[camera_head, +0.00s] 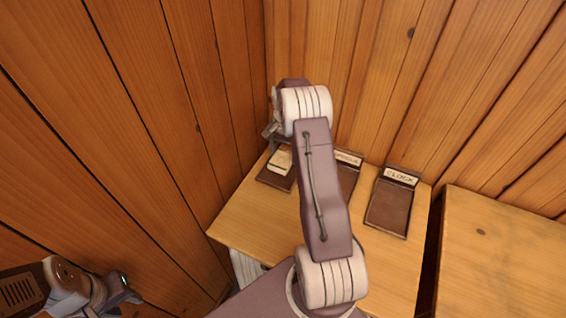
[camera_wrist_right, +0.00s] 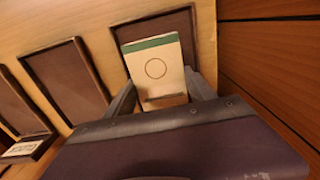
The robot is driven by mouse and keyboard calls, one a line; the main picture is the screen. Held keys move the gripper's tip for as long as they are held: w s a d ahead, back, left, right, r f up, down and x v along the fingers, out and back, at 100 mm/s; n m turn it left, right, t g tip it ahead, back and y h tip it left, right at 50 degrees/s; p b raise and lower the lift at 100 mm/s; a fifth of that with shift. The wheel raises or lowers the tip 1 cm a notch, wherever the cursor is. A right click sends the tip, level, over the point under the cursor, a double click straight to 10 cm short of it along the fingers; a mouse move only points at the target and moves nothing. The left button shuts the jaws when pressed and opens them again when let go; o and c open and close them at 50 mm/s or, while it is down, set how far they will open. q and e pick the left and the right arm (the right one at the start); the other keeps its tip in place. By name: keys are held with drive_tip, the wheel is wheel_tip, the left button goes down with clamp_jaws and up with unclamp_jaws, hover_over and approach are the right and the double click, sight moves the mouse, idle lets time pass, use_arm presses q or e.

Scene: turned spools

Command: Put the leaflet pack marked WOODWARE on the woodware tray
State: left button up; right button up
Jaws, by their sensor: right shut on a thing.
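A cream leaflet pack (camera_wrist_right: 155,68) with a green band and a circle is between the fingers of my right gripper (camera_wrist_right: 162,97), which is shut on it. No word is readable on the visible face. The pack is over the leftmost brown tray (camera_wrist_right: 186,22); whether it touches the tray I cannot tell. In the head view the pack (camera_head: 281,163) is a pale patch over that tray (camera_head: 272,180), whose label is hidden. My right gripper (camera_head: 270,131) is mostly hidden by its arm there. My left gripper (camera_head: 128,291) is low at the left, away from the table; its jaws are unclear.
A middle tray (camera_head: 347,178) is partly behind my right arm, its label partly covered. A tray labelled CLOCK (camera_head: 388,207) lies to the right. All lie on a wooden table (camera_head: 245,222). Plank walls stand close behind and left; another wooden surface (camera_head: 500,255) is at the right.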

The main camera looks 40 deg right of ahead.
drive_tip(key=shift+w+a+f, duration=0.1)
drive_tip(key=shift+w+a, duration=0.05)
drive_tip(key=shift+f, duration=2.05)
drive_tip(key=shift+f, duration=0.1)
drive_tip(key=o, duration=1.5)
